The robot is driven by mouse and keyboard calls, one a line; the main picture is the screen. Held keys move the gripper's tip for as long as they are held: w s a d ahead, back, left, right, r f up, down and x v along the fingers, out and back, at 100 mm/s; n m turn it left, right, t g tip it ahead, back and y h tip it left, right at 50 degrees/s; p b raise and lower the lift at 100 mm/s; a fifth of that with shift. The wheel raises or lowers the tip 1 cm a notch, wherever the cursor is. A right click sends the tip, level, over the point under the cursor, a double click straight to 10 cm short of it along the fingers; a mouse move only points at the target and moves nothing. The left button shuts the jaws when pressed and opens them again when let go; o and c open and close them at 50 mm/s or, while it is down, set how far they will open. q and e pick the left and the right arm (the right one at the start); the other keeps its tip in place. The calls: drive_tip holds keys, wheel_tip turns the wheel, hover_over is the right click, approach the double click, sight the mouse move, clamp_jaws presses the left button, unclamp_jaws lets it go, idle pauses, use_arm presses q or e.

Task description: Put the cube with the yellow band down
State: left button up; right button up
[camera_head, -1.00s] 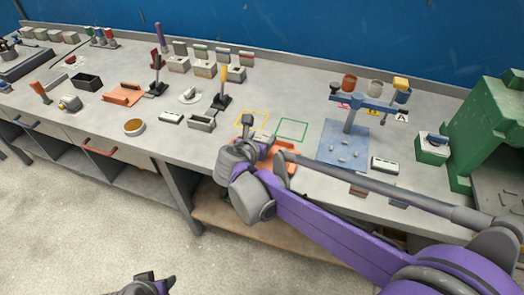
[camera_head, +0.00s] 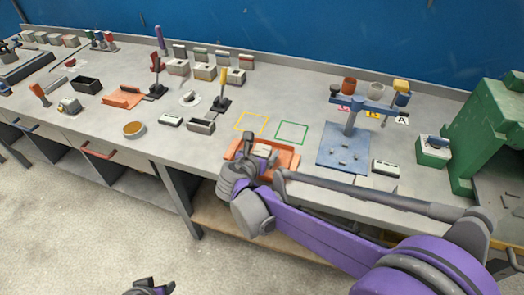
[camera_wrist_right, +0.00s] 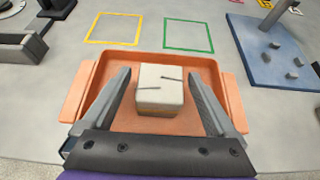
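The cube (camera_wrist_right: 160,86) has a pale top with dark marks and a yellowish band low on its side. It sits in the orange tray (camera_wrist_right: 102,82) in the right wrist view, between the fingers of my right gripper (camera_wrist_right: 160,74). Those fingers are apart, with a thin gap visible on each side of the cube. In the head view my right gripper (camera_head: 262,149) is over the same tray (camera_head: 287,157), and the cube is partly hidden. My left gripper (camera_head: 150,287) is at the bottom edge, away from the bench; its opening is unclear.
A yellow outlined square (camera_head: 251,123) and a green one (camera_head: 292,132) lie empty behind the tray. A blue plate (camera_head: 335,158) with a stand is to the right. A grey open box (camera_head: 201,126) is to the left. A green machine (camera_head: 478,135) bounds the far right.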

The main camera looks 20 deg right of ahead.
drive_tip(key=shift+s+a+r, duration=0.15)
drive_tip(key=shift+a+r, duration=0.05)
drive_tip(key=shift+r, duration=0.1)
drive_tip(key=p+v, duration=0.1)
drive_tip(key=v, duration=1)
drive_tip(key=s+d+f+m+g+y, duration=0.1)
drive_tip(key=s+d+f+m+g, duration=0.15)
drive_tip(key=s+d+m, duration=0.35)
drive_tip(key=s+d+f+m+g+y, duration=0.1)
drive_tip(key=s+d+f+m+g, duration=0.15)
drive_tip(key=s+f+m, duration=0.35)
drive_tip(key=s+f+m+y, duration=0.3)
drive_tip(key=s+m, duration=0.6)
drive_tip(key=m, duration=0.8)
drive_tip(key=shift+f+y, duration=0.2)
drive_tip(key=shift+y, duration=0.7)
